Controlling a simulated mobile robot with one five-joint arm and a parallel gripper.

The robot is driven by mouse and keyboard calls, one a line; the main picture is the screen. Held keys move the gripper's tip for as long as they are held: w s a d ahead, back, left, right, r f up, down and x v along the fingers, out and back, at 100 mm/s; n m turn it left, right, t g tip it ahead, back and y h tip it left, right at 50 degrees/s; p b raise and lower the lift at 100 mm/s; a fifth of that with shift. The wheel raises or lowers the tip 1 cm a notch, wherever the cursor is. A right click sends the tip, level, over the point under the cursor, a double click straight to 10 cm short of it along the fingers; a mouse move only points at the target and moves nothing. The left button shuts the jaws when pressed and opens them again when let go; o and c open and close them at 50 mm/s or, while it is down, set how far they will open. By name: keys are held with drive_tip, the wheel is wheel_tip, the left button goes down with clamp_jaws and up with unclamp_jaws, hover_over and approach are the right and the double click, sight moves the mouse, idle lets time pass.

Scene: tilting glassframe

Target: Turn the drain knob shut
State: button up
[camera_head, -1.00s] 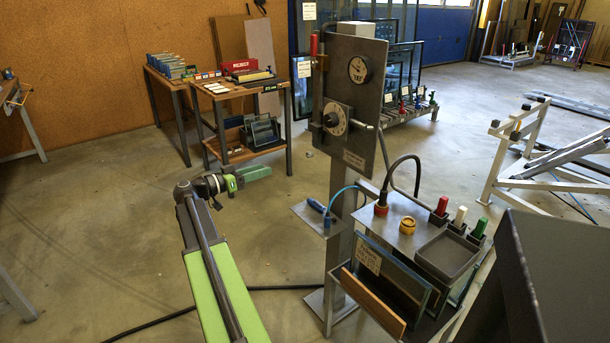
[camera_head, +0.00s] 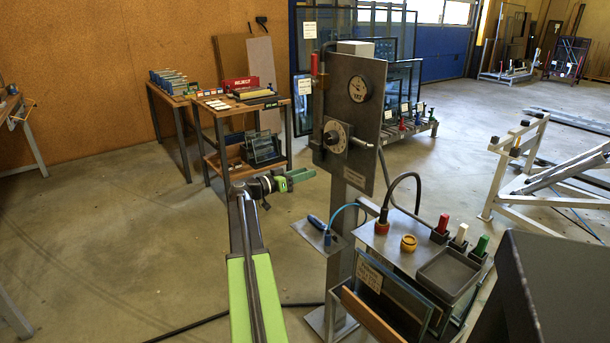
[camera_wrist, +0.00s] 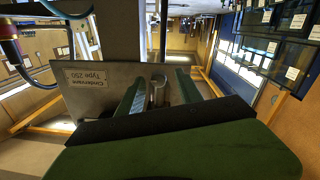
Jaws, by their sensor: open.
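A grey upright panel (camera_head: 372,120) on a post carries a gauge (camera_head: 358,88) and a dark round knob on a pale dial (camera_head: 336,136). A red-handled valve (camera_head: 314,65) and a metal pipe run down its left edge. No label readable here marks the drain knob. My gripper (camera_head: 300,176) is to the lower left of the panel, apart from the dial. In the wrist view its two green fingers (camera_wrist: 161,76) are spread. A short metal cylinder (camera_wrist: 157,92) shows between them, beside the panel's upside-down label plate (camera_wrist: 85,77); I cannot tell if they touch.
A small shelf with a blue-handled tool (camera_head: 318,223) is below my gripper. A bench with a grey tray (camera_head: 448,272) and coloured handles stands at the lower right. A wooden table (camera_head: 240,105) is behind.

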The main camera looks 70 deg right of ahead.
drive_tip(key=shift+s+d, duration=0.2)
drive_tip(key=shift+d, duration=0.05)
